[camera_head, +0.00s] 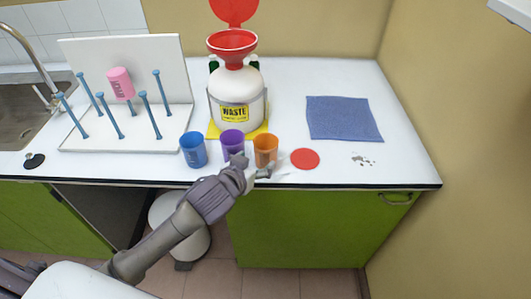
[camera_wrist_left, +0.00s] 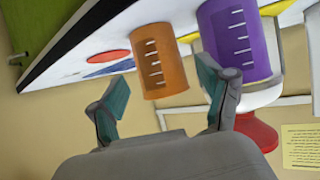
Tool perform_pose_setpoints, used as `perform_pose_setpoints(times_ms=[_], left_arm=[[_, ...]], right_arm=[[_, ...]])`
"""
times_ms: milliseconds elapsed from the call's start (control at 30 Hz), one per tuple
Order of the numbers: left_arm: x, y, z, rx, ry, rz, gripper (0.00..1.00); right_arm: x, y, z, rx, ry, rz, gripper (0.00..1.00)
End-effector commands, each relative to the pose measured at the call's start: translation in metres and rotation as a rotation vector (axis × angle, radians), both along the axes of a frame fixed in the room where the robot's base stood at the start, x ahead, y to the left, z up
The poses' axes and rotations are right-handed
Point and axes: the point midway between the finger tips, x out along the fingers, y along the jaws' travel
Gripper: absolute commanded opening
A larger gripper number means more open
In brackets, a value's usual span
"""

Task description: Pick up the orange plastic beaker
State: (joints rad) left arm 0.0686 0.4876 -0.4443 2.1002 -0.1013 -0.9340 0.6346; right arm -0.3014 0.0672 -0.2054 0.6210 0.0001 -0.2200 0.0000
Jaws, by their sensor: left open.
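The orange plastic beaker (camera_head: 265,149) stands upright near the front edge of the white counter, right of the purple beaker (camera_head: 232,143). My left gripper (camera_head: 254,170) is just in front of it, low at the counter's edge, with its jaws open and empty. In the left wrist view the orange beaker (camera_wrist_left: 159,60) shows beyond and between the two fingertips (camera_wrist_left: 157,95), nearer the right finger. The purple beaker (camera_wrist_left: 241,42) is close behind that right finger. I cannot tell whether a finger touches a beaker. My right gripper is in neither view.
A blue beaker (camera_head: 193,150) stands left of the purple one. The waste container (camera_head: 236,92) with its red funnel is behind on a yellow mat (camera_head: 214,130). A red disc (camera_head: 305,159) and a blue cloth (camera_head: 343,118) lie to the right. A drying rack (camera_head: 88,140) holds a pink beaker (camera_head: 121,83).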

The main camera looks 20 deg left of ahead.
Motion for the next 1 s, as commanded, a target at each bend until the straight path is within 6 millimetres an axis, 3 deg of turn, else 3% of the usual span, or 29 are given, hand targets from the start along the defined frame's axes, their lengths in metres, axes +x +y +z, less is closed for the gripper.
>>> perform_pose_setpoints(times_ms=[600, 867, 1000], left_arm=[[0.061, -0.009, -0.031, 0.002, 0.000, -0.001, 0.78], [0.063, -0.010, -0.033, 0.000, 0.000, -0.001, 0.78], [0.063, -0.010, -0.033, 0.000, 0.000, -0.001, 0.57]], right_arm=[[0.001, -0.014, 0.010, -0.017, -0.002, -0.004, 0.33], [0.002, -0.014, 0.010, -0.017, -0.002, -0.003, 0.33], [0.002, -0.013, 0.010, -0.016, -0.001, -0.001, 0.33]])
